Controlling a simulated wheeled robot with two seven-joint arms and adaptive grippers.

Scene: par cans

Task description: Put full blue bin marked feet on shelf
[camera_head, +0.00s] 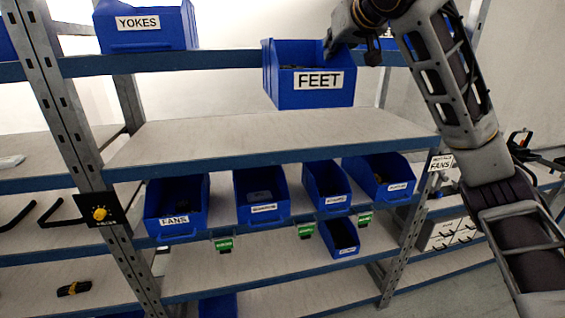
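The blue bin marked FEET (310,97) is in the upper middle of the head view, with dark contents showing inside. It is in front of the upper shelf edge and above the empty middle shelf (240,136), and looks roughly level. My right gripper (333,45) is at the bin's right rear rim, with its arm coming in from the right. The fingertips are largely hidden by the bin and the wrist, but the gripper appears to hold the rim. My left gripper is not in view.
A blue bin marked YOKES (146,27) sits on the upper shelf at the left. A blue bin marked FANS (177,207) and several other blue bins stand on the shelf below the empty one. Grey uprights (70,110) flank the bay. The middle shelf is clear.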

